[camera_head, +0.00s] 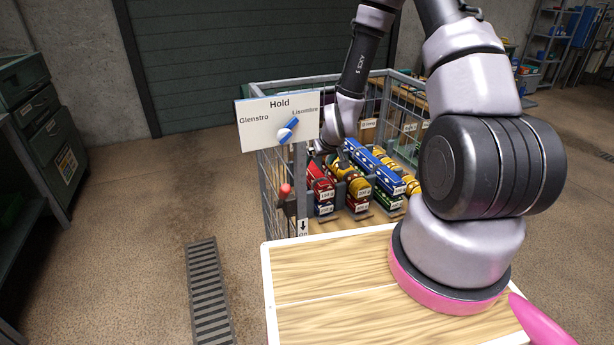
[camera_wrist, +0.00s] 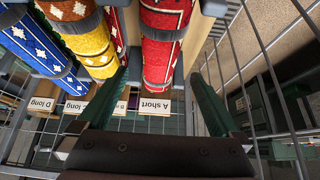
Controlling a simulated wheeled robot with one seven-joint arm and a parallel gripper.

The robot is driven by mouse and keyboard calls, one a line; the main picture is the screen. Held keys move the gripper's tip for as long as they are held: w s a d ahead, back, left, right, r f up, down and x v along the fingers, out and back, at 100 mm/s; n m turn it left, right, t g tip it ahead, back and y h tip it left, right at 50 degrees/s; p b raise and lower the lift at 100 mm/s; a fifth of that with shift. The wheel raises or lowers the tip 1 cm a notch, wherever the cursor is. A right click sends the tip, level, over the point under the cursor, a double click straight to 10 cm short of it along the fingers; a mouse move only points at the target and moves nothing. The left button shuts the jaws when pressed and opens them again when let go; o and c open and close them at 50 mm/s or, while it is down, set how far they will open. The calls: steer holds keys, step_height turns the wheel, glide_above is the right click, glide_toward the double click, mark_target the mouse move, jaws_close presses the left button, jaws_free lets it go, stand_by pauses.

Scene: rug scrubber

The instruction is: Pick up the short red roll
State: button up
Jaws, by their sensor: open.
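A white label reading "A short" (camera_wrist: 153,107) shows just under the red. My gripper (camera_head: 335,163) is over the left part of the rack. In the wrist view my gripper (camera_wrist: 160,80) is open, its two green fingers on either side of the red roll's lower part. I cannot tell whether they touch it.
Yellow (camera_wrist: 91,40) and blue (camera_wrist: 35,45) rolls lie close to the left in the wrist view. Wire mesh (camera_wrist: 268,60) of the cage runs close on the right. A sign reading "Hold" (camera_head: 265,118) with a blue and white knob is on the cage front. Floor at left has free room.

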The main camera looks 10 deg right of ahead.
mark_target(315, 171)
steer(key=x, duration=0.9)
steer(key=shift+f, duration=0.25)
steer(key=c, duration=1.4)
